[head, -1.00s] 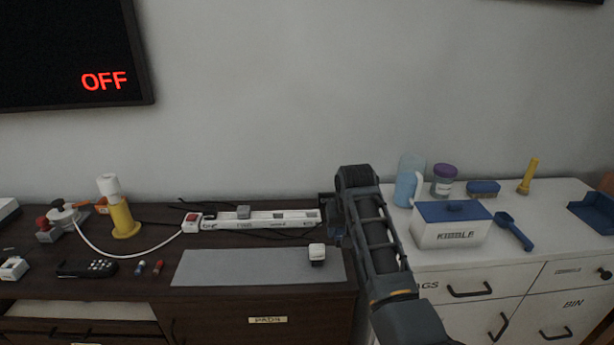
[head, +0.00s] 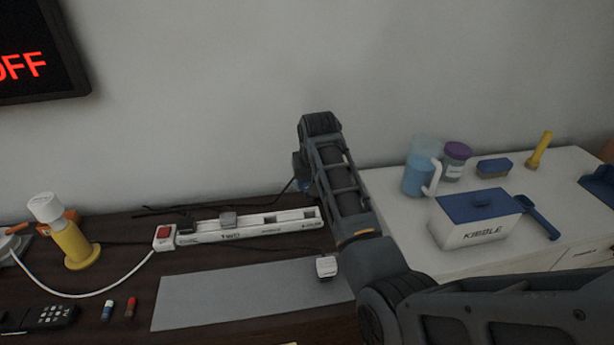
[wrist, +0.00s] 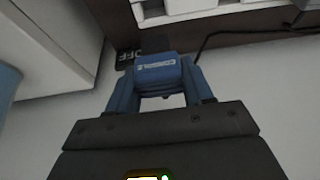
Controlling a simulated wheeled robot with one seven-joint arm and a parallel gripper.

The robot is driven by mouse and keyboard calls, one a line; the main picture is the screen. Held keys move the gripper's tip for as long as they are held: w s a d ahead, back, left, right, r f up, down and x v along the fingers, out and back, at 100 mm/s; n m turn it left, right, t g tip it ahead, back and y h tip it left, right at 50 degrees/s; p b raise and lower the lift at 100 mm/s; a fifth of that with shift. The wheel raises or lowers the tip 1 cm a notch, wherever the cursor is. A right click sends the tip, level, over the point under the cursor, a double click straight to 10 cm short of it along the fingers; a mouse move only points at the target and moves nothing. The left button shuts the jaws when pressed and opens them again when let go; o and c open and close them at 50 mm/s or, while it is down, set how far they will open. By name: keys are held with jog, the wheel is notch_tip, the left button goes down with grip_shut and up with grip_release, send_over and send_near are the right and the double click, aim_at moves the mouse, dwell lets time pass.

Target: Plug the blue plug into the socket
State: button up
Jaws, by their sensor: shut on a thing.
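My gripper (wrist: 155,84) is shut on the blue plug (wrist: 157,66), which carries the label CONSOLE, in the wrist view. In the head view my arm reaches to the wall side of the dark desk, and its end beyond the right end of the power strip mostly hides the gripper. The white power strip (head: 248,233) has a red switch at its left end. A black plug (head: 186,223) and a grey plug (head: 229,219) sit in it; slots to their right look empty. Part of the white strip (wrist: 185,8) shows at the top of the wrist view, apart from the plug.
A grey mat (head: 235,295) lies before the strip with a small white block (head: 326,267) on it. A yellow stand (head: 72,246) is at left. A white cabinet (head: 400,215) holds a kibble box (head: 470,230) and a blue jug (head: 417,176). Black cables run behind the strip.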

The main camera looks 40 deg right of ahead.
aim_at(310, 198)
jog(key=shift+r+p, duration=0.15)
jog(key=shift+p, duration=0.35)
jog(key=shift+f+b, duration=1.7)
jog(key=shift+f, duration=1.25)
jog(key=shift+p, duration=0.8)
jog(key=shift+f+b, duration=1.05)
jog(key=shift+f, duration=0.85)
jog(key=shift+r, duration=0.2)
jog(key=shift+r+p, duration=1.4)
jog(key=shift+p, duration=0.3)
